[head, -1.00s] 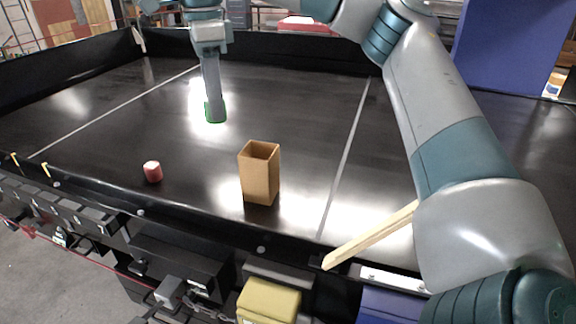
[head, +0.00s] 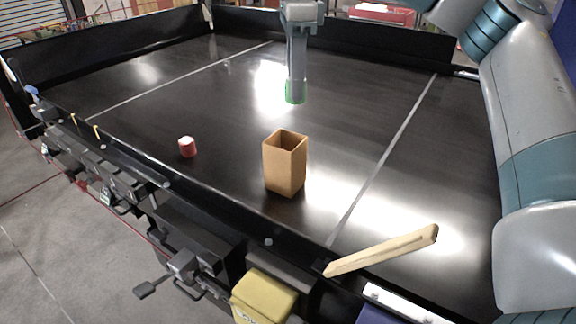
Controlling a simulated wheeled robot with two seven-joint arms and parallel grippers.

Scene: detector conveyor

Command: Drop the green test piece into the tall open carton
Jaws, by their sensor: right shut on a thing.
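The tall open carton (head: 285,170) is brown and stands upright on the black conveyor belt, its open top facing up. My right gripper (head: 295,93) points down above the belt, beyond the carton and slightly to its right in the picture. It is shut on the green test piece (head: 294,99), of which only a green edge shows around the fingertips. The piece is apart from the carton. My left gripper is out of view.
A red piece with a pale top (head: 187,147) stands on the belt left of the carton. A yellow box (head: 263,296) is below the front edge. Dark walls border the belt.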

